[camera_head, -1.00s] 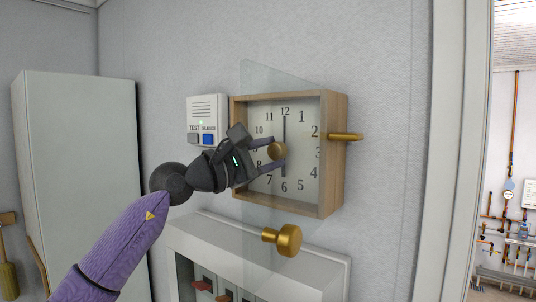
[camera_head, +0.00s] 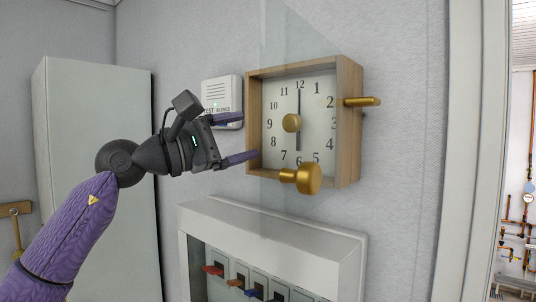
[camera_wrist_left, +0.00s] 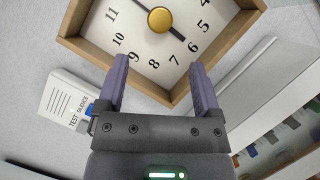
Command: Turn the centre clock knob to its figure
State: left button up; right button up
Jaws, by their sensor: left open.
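The clock (camera_head: 352,120) is a square wooden box on the wall with a white numbered face. Its round brass centre knob (camera_head: 292,123) sits mid-dial; one dark hand points to 12 and one to 6. My left gripper (camera_head: 249,137) is open and empty, with purple fingers at the clock's left edge, left of the knob and apart from it. In the left wrist view, the centre knob (camera_wrist_left: 160,19) shows beyond and between the open fingertips (camera_wrist_left: 159,63). My right gripper is not in view.
A brass peg (camera_head: 362,101) sticks out of the clock's right side. A larger brass knob (camera_head: 308,178) stands before its lower edge, by a clear pane. A white alarm box (camera_head: 222,97) is on the wall to the left. A white cabinet with coloured levers (camera_head: 275,225) is below.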

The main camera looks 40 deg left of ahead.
pick_arm(q)
jog(key=shift+s+a+f, duration=0.1)
jog(key=shift+s+a, duration=0.15)
jog(key=shift+s, duration=0.3)
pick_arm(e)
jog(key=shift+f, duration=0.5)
pick_arm(q)
jog(key=w+d+n+y, duration=0.1)
jog(key=w+n, duration=0.2)
jog(key=n, duration=0.5)
jog(key=w+d+r+n+y, duration=0.1)
jog(key=w+d+n, duration=0.1)
jog(key=n, duration=0.5)
jog(key=w+d+r+n+y, duration=0.1)
jog(key=w+n, duration=0.3)
jog(key=n, duration=0.4)
jog(key=shift+w+d+r+n+g+y, duration=0.2)
jog(key=shift+d+n+g+y, duration=0.15)
jog(key=shift+y, duration=0.25)
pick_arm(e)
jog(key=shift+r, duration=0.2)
